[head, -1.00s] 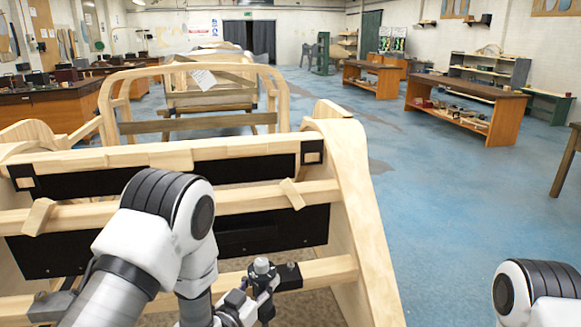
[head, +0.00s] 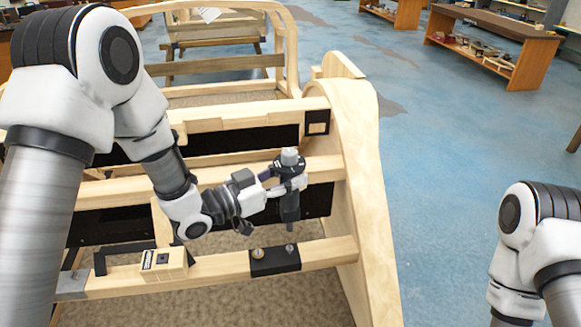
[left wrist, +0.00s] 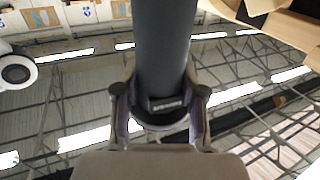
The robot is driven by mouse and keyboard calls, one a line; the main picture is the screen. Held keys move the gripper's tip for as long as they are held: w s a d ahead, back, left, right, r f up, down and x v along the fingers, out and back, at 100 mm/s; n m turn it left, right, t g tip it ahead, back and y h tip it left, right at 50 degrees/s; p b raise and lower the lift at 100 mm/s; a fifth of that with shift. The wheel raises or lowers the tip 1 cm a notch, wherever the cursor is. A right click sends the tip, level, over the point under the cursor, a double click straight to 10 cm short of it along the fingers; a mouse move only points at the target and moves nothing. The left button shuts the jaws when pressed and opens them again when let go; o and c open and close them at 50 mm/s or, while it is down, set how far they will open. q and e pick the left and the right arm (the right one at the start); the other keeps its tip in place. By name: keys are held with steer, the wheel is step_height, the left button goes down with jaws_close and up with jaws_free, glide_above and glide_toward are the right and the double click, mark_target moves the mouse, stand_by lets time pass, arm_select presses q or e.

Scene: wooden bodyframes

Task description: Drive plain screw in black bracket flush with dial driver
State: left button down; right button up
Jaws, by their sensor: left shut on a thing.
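My left gripper (head: 288,184) is shut on the dial driver (head: 290,207), a dark cylinder with a grey top, held roughly upright. The driver's thin tip points down over the right part of the black bracket (head: 275,264); whether it touches a screw there is too small to tell. A brass-coloured screw head (head: 258,253) stands at the bracket's left part. The bracket sits on the front wooden rail (head: 220,268). The left wrist view shows both fingers around the dark driver body (left wrist: 165,50). My right gripper is out of view.
The curved wooden side panel (head: 365,180) rises right of the bracket. Blue floor (head: 440,150) is open beyond it.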

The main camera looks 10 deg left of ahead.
mark_target(281, 209)
arm_select(q)
steer(key=shift+s+r, duration=0.1)
steer(key=shift+s, duration=0.1)
steer(key=f+b, duration=0.3)
steer(key=shift+w+f, duration=0.35)
steer(key=shift+f, duration=0.05)
steer(key=shift+s+f+b, duration=0.1)
steer(key=shift+f+b, duration=1.25)
steer(key=shift+f, duration=0.25)
steer(key=shift+f+b, duration=0.95)
steer(key=shift+b, duration=0.45)
stand_by(4.1)
